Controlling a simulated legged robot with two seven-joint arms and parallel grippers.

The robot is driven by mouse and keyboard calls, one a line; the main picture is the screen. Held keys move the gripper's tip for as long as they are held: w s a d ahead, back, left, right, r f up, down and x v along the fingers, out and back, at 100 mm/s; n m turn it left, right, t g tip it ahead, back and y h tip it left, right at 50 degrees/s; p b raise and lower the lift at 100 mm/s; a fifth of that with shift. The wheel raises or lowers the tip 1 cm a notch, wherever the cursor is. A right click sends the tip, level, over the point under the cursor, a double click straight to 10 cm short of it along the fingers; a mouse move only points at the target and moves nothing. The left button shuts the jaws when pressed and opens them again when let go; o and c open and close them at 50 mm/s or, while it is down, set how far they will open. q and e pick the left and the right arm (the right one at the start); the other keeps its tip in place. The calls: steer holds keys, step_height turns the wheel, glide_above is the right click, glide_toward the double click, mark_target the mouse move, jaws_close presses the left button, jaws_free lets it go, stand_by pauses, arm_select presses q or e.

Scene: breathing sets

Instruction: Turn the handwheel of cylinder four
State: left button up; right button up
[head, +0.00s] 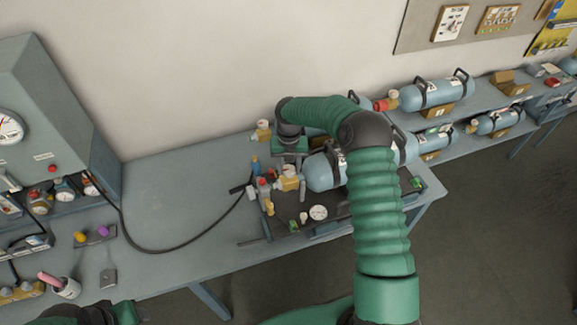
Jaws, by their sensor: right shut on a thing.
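A pale blue cylinder (324,172) lies on its side on the grey bench, with a brass valve (288,184) at its left end. My right gripper (289,162) reaches over from above, pointing down just behind this valve. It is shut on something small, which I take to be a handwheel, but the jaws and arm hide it. Another brass valve (262,131) shows behind, its cylinder mostly hidden by my right arm. I cannot read which cylinder is number four. Only a dark and green part of my left arm shows at the bottom left.
A dark tray (285,222) with a round gauge (318,212) lies in front of the cylinder. A black hose (160,250) crosses the bench from the grey panel (60,110). More cylinders (437,92) lie on shelves at right. The bench's middle left is clear.

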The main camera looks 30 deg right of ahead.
mark_target(289, 168)
steer(key=shift+w+d+r+n, duration=0.1)
steer(key=shift+w+n, duration=0.05)
steer(key=shift+n, duration=0.35)
steer(key=o, duration=1.4)
steer(key=shift+r, duration=0.25)
step_height(289, 168, up, 16)
steer(key=b, duration=0.3)
steer(key=shift+b, duration=0.35)
